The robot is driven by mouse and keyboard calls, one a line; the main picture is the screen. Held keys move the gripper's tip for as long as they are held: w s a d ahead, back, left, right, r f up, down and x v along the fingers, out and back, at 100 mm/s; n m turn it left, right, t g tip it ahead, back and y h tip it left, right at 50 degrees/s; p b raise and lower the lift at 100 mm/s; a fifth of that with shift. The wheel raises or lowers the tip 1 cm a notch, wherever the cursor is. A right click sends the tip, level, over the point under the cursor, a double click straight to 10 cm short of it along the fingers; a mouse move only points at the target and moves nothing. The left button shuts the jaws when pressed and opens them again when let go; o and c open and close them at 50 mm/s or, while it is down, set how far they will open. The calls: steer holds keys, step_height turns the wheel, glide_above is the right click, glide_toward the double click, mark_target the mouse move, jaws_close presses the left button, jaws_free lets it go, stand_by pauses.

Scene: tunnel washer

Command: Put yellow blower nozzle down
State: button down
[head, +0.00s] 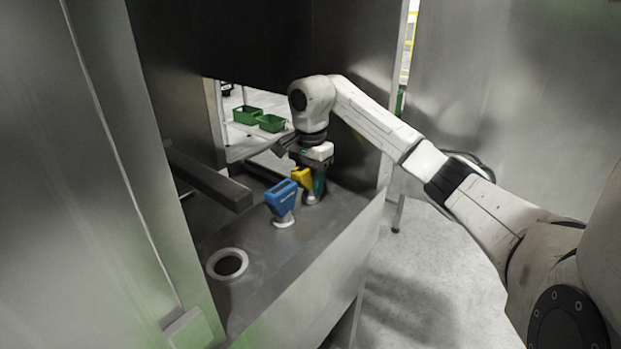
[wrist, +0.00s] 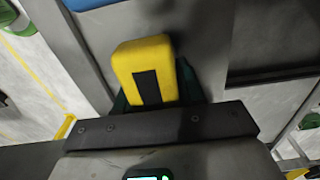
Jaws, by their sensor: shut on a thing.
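The yellow blower nozzle (head: 302,177) is between the fingers of my gripper (head: 313,184) at the far end of the grey metal deck. In the wrist view the yellow blower nozzle (wrist: 144,68) shows its yellow face with a dark patch, and my gripper (wrist: 160,98) is shut on it. The nozzle's lower end is mostly hidden by the fingers in the head view, so I cannot tell whether it is seated in a hole.
A blue nozzle (head: 281,198) stands upright on the deck (head: 272,256) close to the yellow one, on the near side. A round, empty ringed hole (head: 227,263) lies nearer. A dark bar (head: 209,180) juts in from the left. Green crates (head: 271,123) are beyond the opening.

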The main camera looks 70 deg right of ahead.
steer(key=shift+f, duration=0.1)
steer(key=c, duration=0.7)
jaws_free()
steer(key=shift+r, duration=0.25)
steer(key=shift+r+b, duration=0.25)
steer(key=shift+b, duration=0.05)
step_height(320, 180, up, 11)
steer(key=b, duration=0.3)
steer(key=shift+r, duration=0.15)
